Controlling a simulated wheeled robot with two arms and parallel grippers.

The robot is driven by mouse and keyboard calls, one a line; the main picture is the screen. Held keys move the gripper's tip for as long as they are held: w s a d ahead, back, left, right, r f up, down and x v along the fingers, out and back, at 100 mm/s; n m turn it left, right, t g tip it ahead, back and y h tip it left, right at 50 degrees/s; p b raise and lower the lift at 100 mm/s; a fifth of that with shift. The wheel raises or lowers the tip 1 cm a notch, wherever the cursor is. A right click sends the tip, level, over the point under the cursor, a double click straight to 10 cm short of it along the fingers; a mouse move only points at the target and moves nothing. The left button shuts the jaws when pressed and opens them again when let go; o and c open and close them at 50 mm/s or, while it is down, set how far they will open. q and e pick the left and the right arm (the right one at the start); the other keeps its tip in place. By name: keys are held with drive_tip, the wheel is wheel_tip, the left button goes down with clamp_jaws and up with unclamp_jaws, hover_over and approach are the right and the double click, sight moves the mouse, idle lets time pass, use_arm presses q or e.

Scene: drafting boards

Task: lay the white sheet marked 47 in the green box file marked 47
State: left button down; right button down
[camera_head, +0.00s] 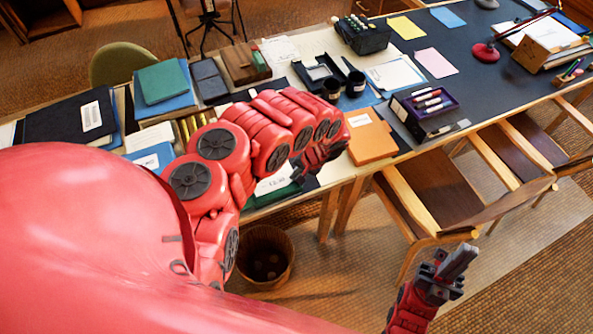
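A dark green item (275,194) lies at the table's front edge, mostly hidden behind my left arm. A white sheet or label (273,179) with small dark marks shows on or just above it; I cannot read the marks or tell whether it is loose. My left gripper (319,160) is over the front edge, right of the green item and left of an orange folder. Its fingers are dark and bunched in view, so I cannot tell if it is open or holds anything. My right gripper (452,267) is low at the right, away from the table, with its finger state unclear.
The orange folder (372,140) has a white label. A blue file (153,157) and a green folder (163,82) lie left. Black cups (356,83) and a purple marker tray (424,104) stand behind. Chairs (440,185) and a wastebasket (265,257) are in front.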

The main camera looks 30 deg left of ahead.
use_arm(q)
wheel_tip(320, 180, down, 3)
drive_tip(key=shift+f+b, duration=0.15)
drive_tip(key=shift+b, duration=0.7)
drive_tip(key=shift+w+f+b, duration=0.1)
drive_tip(key=shift+f+b, duration=0.75)
drive_tip(key=shift+b, duration=0.05)
drive_tip(key=c, duration=1)
unclamp_jaws()
